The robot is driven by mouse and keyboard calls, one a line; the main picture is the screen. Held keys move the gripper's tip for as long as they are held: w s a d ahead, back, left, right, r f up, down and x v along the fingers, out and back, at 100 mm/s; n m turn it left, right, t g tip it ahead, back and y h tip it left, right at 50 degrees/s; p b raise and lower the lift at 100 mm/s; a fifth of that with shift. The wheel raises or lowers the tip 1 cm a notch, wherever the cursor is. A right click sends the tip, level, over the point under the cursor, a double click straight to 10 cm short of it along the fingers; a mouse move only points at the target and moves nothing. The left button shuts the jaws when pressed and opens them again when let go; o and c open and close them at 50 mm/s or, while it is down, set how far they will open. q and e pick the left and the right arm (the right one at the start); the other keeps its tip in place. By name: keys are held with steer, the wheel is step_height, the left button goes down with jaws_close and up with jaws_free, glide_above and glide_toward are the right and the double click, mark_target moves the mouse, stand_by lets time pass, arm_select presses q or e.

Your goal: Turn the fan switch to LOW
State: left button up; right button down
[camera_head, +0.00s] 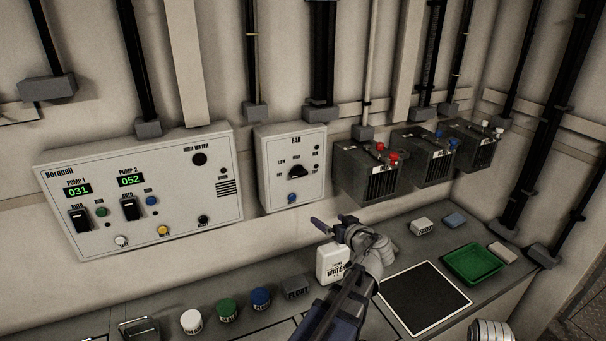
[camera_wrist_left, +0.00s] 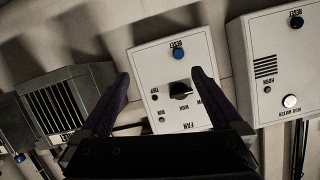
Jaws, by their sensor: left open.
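The fan panel (camera_head: 272,190) is a light box on the back wall, labelled FAN. Its dark fan switch (camera_head: 297,172) is a rotary knob with LOW and other labels around it; I cannot tell its setting for sure. A blue button (camera_head: 292,198) sits below the knob. My left gripper (camera_head: 335,222) is below and right of the panel, apart from it, open and empty. In the left wrist view the panel appears upside down, and the knob (camera_wrist_left: 180,90) shows between the open fingers, nearer the right finger.
The Norquell pump panel (camera_head: 140,190) is left of the fan panel. Dark vented boxes (camera_head: 368,172) with coloured terminals are at its right. The bench below holds a white WATER container (camera_head: 331,262), coloured lidded jars (camera_head: 227,309), a black mat (camera_head: 424,298) and a green tray (camera_head: 474,264).

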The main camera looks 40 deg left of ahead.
mark_target(300, 174)
arm_select(q)
steer(key=shift+w+a+r+n+t+y, duration=0.45)
steer(key=shift+w+a+r, duration=0.6)
steer(key=shift+a, duration=1.4)
steer(key=shift+w+a+r+n+t+y, duration=0.25)
steer(key=shift+w+a+r+y, duration=0.35)
steer(key=shift+a+r, duration=1.35)
steer(key=shift+w+a+r+n+t+y, duration=0.2)
steer(key=shift+w+a+r+n+y, duration=0.45)
steer(key=shift+a, duration=2.35)
steer(key=shift+w+m, duration=0.2)
steer(key=shift+m, duration=0.05)
steer(key=shift+c, duration=0.2)
steer(key=c, duration=1.3)
steer(key=shift+o, duration=0.2)
